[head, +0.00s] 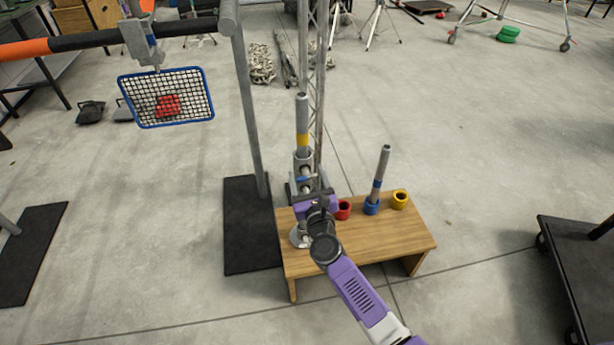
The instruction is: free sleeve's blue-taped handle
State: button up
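A grey metal sleeve (303,160) stands upright at the left end of the small wooden bench, with a grey tube with a yellow band (302,140) rising out of its top. A small blue-marked part (304,180) shows low on the sleeve, just beyond my gripper. A second grey tube with blue tape (376,184) stands slightly tilted in a blue cup (371,207). My gripper (308,192) is at the sleeve's lower part. My purple wrist hides its fingertips and much of the sleeve's base, so contact cannot be told.
A red cup (344,210) and a yellow cup (399,199) also stand on the wooden bench (400,235). A grey post on a black base (248,250) is close at left. A blue-rimmed mesh basket (165,75) with a red object hangs at upper left. A dark cart is at right.

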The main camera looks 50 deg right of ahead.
jog(key=c, duration=1)
jog(key=shift+c, duration=0.2)
